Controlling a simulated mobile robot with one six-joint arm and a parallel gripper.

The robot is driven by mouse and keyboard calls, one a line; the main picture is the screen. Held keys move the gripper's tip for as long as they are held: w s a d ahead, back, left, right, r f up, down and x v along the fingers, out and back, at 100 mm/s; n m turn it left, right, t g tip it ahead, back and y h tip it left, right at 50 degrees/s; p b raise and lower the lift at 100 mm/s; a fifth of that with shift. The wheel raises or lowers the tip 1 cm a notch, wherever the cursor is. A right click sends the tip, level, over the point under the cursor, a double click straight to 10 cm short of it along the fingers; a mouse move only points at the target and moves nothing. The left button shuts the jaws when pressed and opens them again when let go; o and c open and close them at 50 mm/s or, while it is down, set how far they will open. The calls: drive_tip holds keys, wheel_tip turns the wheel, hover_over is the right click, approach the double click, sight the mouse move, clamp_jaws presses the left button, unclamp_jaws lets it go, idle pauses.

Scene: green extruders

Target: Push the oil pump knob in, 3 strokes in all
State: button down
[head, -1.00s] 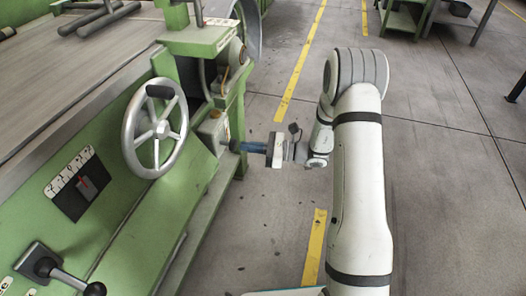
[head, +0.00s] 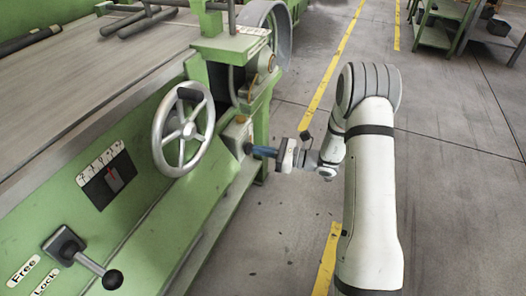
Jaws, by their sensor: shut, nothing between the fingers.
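The oil pump is a small greyish box (head: 237,133) on the end of the green machine, right of the handwheel. Its knob, a small dark spot (head: 247,148), is on the side facing my gripper and is mostly hidden by the fingertips.
The spoked handwheel (head: 183,130) stands close left of the pump. A lever with a black ball (head: 112,279) sticks out at lower left. The green machine frame (head: 222,185) lies below the pump.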

drive_tip(key=shift+a, duration=0.3)
drive_tip(key=shift+s+d, duration=0.1)
drive_tip(key=p+v, duration=0.3)
drive_tip(key=v, duration=1.1)
drive_tip(key=shift+w+d, duration=0.25)
